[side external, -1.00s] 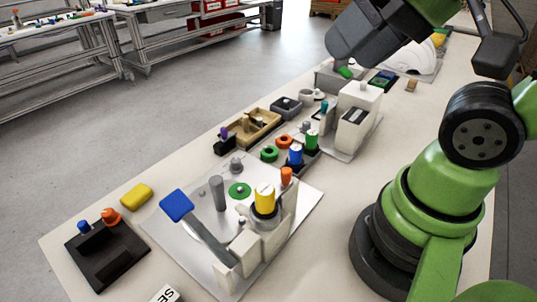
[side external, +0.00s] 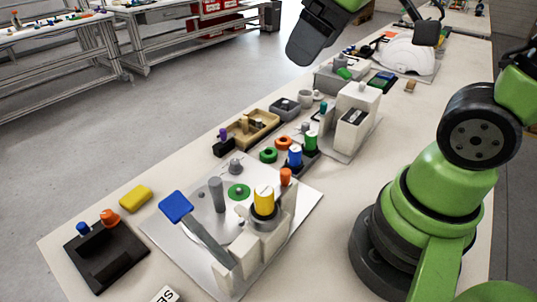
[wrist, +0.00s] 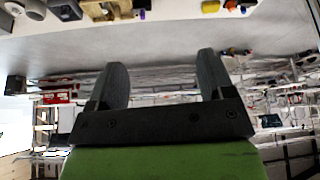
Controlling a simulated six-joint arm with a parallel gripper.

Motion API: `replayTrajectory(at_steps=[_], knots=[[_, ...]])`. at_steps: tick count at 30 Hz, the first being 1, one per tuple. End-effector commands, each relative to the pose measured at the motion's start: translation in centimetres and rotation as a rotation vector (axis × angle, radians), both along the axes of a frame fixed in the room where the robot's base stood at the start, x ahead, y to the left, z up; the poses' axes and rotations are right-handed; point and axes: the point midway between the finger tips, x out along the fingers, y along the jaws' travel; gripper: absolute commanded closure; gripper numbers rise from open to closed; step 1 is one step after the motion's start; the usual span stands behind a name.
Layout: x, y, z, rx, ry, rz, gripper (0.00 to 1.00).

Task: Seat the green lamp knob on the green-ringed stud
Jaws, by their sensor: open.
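The green lamp knob (side external: 311,140) looks like an upright green cylinder in a dark holder, beside a blue cylinder (side external: 295,156). My gripper (side external: 300,52) is high near the top of the side view, well away from the knob and stud. In the wrist view my gripper (wrist: 162,75) has two fingers wide apart with nothing between them.
A grey post (side external: 216,194) and a blue-ended lever (side external: 176,206) rise near the stud. An orange-topped post (side external: 286,177) stands between plate and holder. A grey-white block (side external: 355,115) stands behind.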

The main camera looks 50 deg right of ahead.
Motion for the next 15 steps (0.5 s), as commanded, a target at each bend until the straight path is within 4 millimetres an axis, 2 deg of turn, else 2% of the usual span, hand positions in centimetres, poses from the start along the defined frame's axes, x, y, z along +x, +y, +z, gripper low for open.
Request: replayTrajectory(at_steps=[1, 5, 9, 15], knots=[[1.6, -0.6, -0.8, -0.066, 0.039, 0.093, 0.25], [5.5, -2.0, -3.4, -0.236, 0.122, 0.383, 0.25], [9.1, -3.7, -7.4, -0.38, 0.217, 0.72, 0.25], [12.4, -5.9, -14.5, -0.501, 0.331, 1.194, 0.25]])
